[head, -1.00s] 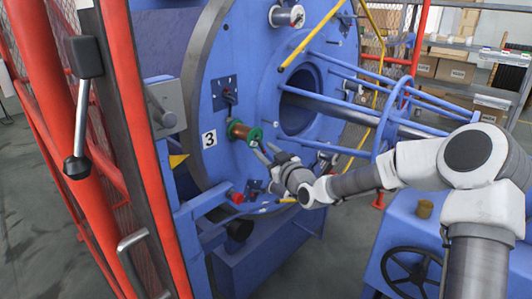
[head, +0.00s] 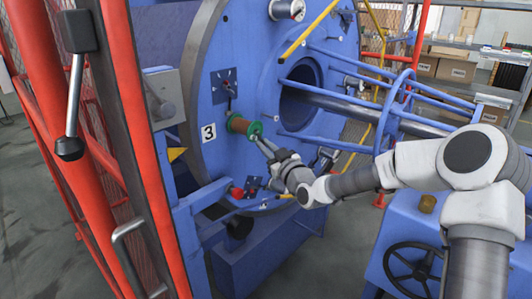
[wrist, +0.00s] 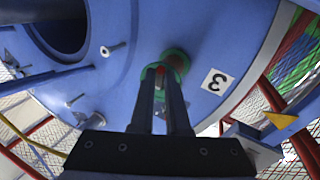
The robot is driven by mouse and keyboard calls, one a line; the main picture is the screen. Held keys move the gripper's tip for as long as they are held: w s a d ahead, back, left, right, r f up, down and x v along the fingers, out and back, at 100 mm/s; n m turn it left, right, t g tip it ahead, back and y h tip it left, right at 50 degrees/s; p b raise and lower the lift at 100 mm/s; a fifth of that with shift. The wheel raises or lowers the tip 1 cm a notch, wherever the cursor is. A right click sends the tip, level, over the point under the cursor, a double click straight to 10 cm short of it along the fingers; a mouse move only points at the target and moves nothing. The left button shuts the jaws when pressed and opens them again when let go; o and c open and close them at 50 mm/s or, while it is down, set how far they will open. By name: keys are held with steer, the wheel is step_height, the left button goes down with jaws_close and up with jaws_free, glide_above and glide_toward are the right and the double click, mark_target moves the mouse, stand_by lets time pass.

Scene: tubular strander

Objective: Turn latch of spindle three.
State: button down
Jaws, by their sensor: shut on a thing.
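Spindle three carries a copper-coloured bobbin with green flanges (head: 243,126) and sticks out from the blue disc, beside the "3" label (head: 208,132). My gripper (head: 259,138) reaches it from the lower right, at the bobbin's outer end. In the wrist view, my gripper's two dark fingers (wrist: 161,70) are close together in front of the green flange (wrist: 178,54). They are shut on the latch at the spindle's end, which the fingers mostly hide. A bit of red shows beside the fingertips. The latch's angle cannot be made out.
A lever with a black knob (head: 70,149) and a red frame post (head: 150,150) stand at the left. Blue bars and a hoop (head: 387,118) lie above my arm. Another spindle (head: 287,9) is higher on the disc. A handwheel (head: 412,268) is at the lower right.

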steer(key=b, duration=0.2)
steer(key=f+t+b, duration=0.1)
steer(key=b, duration=0.1)
steer(key=shift+w+a+m+y, duration=0.2)
steer(key=shift+m+y, duration=0.1)
steer(key=shift+y, duration=0.1)
steer(key=shift+r+b, duration=0.2)
steer(key=shift+b, duration=0.1)
steer(key=c, duration=0.9)
jaws_free()
steer(key=p+v, duration=0.2)
steer(key=v, duration=1.5)
steer(key=shift+s+f, duration=0.2)
steer(key=shift+f, duration=0.2)
steer(key=shift+a+r+p, duration=0.1)
steer(key=shift+p, duration=0.2)
